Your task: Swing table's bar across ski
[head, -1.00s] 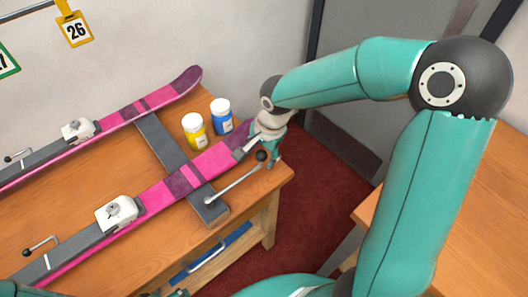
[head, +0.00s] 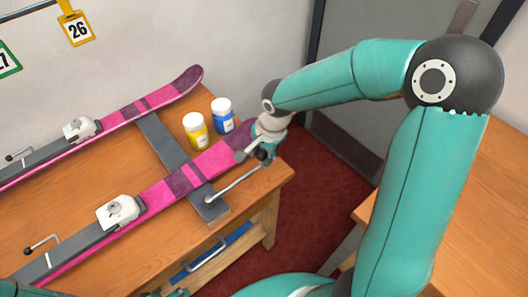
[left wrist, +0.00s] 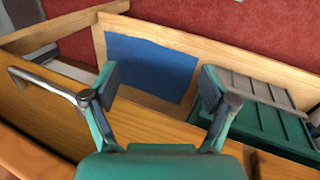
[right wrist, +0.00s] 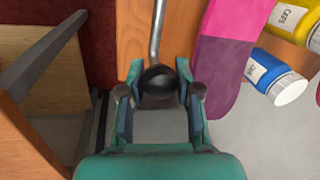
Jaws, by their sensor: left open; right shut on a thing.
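The near pink and purple ski (head: 205,170) lies along the bench over a grey crosspiece. A metal bar (head: 232,186) pivots near the crosspiece's front end and points toward the ski's tip, beside the ski, not across it. Its black knob (right wrist: 160,82) is between the fingers of my right gripper (head: 264,152), which is shut on it; the bar also shows in the right wrist view (right wrist: 158,30). My left gripper (left wrist: 158,82) is open and empty, with the bench's lower shelf and a blue panel in its view.
A second ski (head: 150,109) lies behind on the same bench (head: 75,165). A yellow jar (head: 195,131) and a blue jar (head: 222,115) stand between the ski tips, close to my right gripper. Another knobbed bar (head: 46,241) sits by the near ski's left part.

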